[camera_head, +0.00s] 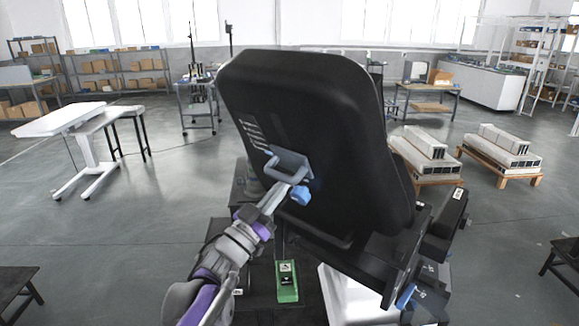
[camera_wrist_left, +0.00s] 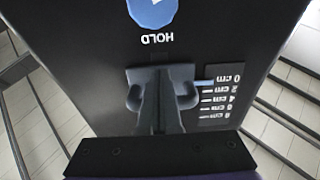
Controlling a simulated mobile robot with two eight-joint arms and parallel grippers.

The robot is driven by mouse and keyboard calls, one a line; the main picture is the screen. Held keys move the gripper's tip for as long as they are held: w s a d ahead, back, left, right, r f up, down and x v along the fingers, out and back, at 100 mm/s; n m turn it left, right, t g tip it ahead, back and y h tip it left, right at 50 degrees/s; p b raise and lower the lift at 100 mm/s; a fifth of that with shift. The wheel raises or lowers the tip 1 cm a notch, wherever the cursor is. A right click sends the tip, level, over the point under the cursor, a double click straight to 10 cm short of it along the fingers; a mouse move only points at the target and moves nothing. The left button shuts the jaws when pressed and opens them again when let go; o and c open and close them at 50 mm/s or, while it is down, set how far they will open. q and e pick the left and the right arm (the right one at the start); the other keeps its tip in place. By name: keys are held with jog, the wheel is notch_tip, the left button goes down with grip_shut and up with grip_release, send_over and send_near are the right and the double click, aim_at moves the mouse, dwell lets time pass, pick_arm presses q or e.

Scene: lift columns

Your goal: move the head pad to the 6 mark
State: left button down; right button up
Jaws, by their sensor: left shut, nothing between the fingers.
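A large black padded back (camera_head: 315,105) stands tilted in the middle of the head view. I cannot make out a separate head pad on it. Pale scale marks (camera_head: 252,132) show on its near face. In the left wrist view the scale (camera_wrist_left: 222,98) is upside down, with cm labels. A light blue pointer (camera_wrist_left: 203,82) lies by the end label, 0 cm. A blue round button (camera_head: 301,195), marked HOLD, also shows in the left wrist view (camera_wrist_left: 152,10). My left gripper (camera_head: 288,163) is shut and empty, in front of the panel between scale and button. My right gripper is out of view.
A green block (camera_head: 287,282) lies on the dark base below the pad. A white table (camera_head: 75,120) stands at left. Pallets with pale blocks (camera_head: 425,150) stand at right. Shelves and carts line the back. Grey floor is clear between them.

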pick_arm(q)
jog(key=shift+s+a+r+p, duration=0.4)
jog(key=shift+r+p, duration=0.25)
jog(key=shift+r, duration=0.45)
jog(key=shift+s+a+r+p, duration=0.35)
jog(key=shift+r+p, duration=0.35)
jog(key=shift+r, duration=0.35)
jog(key=shift+s+a+r+p, duration=0.4)
jog(key=shift+r+p, duration=0.25)
jog(key=shift+r, duration=0.45)
dwell(1.5)
jog(key=shift+f, duration=0.15)
jog(key=shift+w+d+f+b, duration=0.25)
jog(key=shift+f+b, duration=0.15)
jog(key=shift+f, duration=0.25)
jog(key=shift+a, duration=0.1)
jog(key=b, duration=0.2)
send_near(287, 155)
jog(key=v, duration=0.3)
jog(key=shift+s+a, duration=0.1)
jog(key=shift+a, duration=0.05)
dwell(0.7)
dwell(0.6)
